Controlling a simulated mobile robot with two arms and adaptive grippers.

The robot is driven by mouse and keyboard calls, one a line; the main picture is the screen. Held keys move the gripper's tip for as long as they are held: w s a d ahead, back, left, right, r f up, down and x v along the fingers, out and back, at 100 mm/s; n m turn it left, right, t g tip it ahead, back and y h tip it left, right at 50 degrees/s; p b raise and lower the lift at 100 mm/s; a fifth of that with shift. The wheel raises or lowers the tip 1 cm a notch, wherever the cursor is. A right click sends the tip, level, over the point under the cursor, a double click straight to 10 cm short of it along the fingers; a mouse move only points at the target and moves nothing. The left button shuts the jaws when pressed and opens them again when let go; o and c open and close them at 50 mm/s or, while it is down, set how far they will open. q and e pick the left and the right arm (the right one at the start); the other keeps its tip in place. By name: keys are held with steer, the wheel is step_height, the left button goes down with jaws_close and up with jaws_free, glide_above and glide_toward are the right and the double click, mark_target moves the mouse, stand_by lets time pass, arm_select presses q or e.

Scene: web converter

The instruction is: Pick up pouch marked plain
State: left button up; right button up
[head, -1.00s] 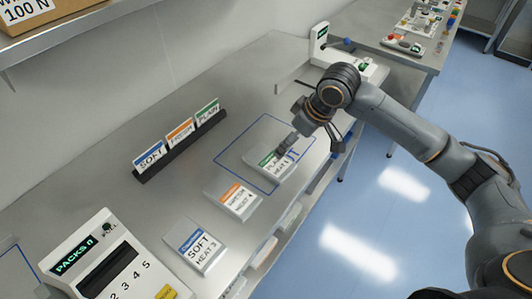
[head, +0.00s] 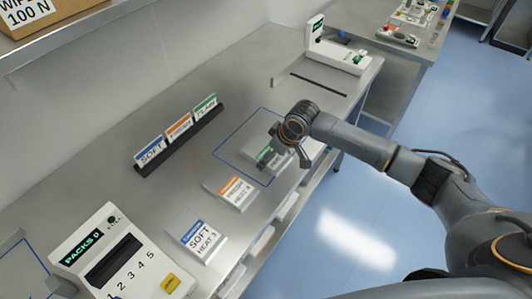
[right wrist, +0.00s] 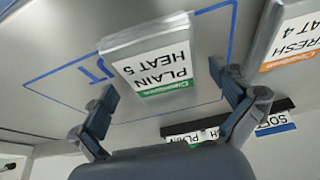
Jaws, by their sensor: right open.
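The pouch marked plain (head: 262,154) is a flat pack with a green-banded label. It lies inside the blue outline on the steel bench, partly hidden by my right gripper (head: 284,151) in the head view. In the right wrist view the pouch (right wrist: 152,62) shows its label upside down, reading PLAIN HEAT 5. My right gripper (right wrist: 165,86) is open there, with one finger toward each side of the pouch and gaps between. I cannot tell the height of the fingertips above the bench. My left gripper is not in view.
An orange-labelled pouch (head: 231,191) and a blue-labelled SOFT pouch (head: 196,240) lie nearer on the bench. A dark rack (head: 182,146) holds three sign cards behind. A keypad device (head: 125,262) stands front left; a white machine (head: 338,52) stands at the far end.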

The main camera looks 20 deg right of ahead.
steer(key=c, duration=1.1)
